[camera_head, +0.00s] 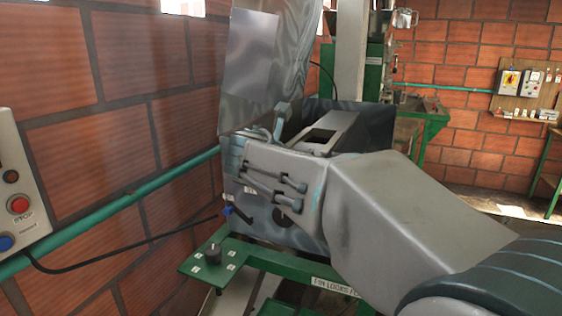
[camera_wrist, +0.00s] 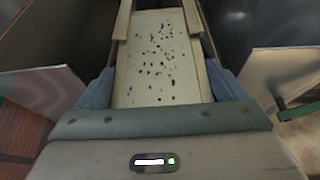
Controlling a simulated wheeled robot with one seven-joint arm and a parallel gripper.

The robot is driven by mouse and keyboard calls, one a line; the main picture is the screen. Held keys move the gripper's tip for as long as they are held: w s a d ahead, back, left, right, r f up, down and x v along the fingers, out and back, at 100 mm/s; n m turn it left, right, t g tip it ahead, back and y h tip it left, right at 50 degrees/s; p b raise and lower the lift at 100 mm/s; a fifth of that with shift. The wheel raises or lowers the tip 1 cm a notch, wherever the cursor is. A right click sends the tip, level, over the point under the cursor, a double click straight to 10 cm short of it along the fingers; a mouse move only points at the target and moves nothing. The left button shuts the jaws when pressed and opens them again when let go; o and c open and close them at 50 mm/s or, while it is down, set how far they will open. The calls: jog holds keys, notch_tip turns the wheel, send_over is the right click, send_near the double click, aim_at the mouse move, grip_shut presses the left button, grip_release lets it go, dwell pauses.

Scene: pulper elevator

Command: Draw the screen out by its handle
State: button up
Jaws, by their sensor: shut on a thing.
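The screen (camera_wrist: 155,60) is a pale flat panel with dark spots, between two raised side rails in the wrist view. My gripper (camera_wrist: 160,78) has one blue finger at each side of this panel's near end. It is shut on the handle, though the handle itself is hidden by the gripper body. In the head view my gripper (camera_head: 262,130) is in front of the machine, below a shiny metal sheet (camera_head: 265,60). My arm hides much of the machine there, and I cannot make out the screen clearly.
A brick wall with a green pipe (camera_head: 100,229) and a control box (camera_head: 18,190) stands close on the left. A green table (camera_head: 420,108) stands behind.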

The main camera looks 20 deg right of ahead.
jog(key=s+a, duration=0.8)
jog(key=shift+s+a, duration=0.15)
dwell(1.5)
